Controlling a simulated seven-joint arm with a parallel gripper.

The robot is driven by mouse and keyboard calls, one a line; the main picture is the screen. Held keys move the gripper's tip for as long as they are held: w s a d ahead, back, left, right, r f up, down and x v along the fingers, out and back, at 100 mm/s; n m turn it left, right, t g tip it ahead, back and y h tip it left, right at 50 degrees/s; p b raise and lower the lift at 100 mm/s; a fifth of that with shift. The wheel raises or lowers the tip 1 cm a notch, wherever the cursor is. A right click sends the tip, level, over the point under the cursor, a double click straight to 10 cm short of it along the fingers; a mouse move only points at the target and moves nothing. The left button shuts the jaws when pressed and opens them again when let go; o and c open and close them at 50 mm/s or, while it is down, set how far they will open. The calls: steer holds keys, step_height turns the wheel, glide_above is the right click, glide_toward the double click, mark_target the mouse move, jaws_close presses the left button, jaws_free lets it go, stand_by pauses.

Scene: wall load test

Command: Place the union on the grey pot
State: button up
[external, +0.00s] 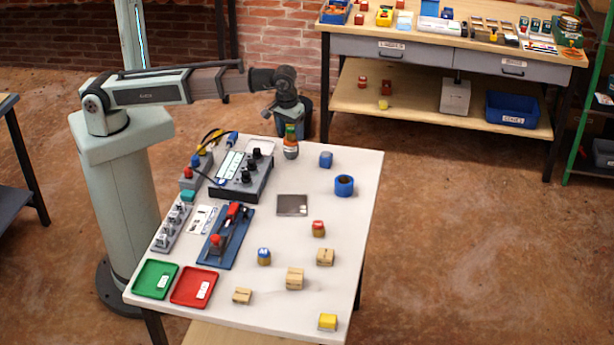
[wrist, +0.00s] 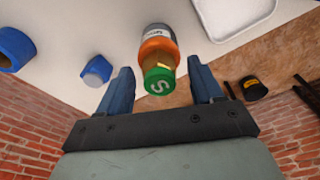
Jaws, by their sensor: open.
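A small amber piece with a green cap marked S (wrist: 158,82) sits on top of a grey pot with an orange band (wrist: 157,40), at the back of the white table. In the external view, the green cap (external: 290,130) is above the grey pot (external: 291,152), and the stack looks upright. I take the green-capped piece to be the union, but no readable label confirms it. My gripper (wrist: 160,66) is open, with one blue finger on each side of the stack and visible gaps. In the external view, my gripper (external: 289,112) is directly above it, its fingers hard to make out.
A blue block (external: 325,160), blue ring (external: 344,186) and grey plate (external: 292,205) lie nearby. A control box (external: 243,178) stands left of the stack. Red-capped (external: 318,228) and blue-capped (external: 264,256) jars, cartons and trays are further forward. The table's far edge is close behind.

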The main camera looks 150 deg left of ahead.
mark_target(288, 130)
step_height(288, 130, up, 12)
steer(key=d, duration=0.1)
steer(key=shift+w+d, duration=0.2)
steer(key=shift+w, duration=0.05)
stand_by(0.4)
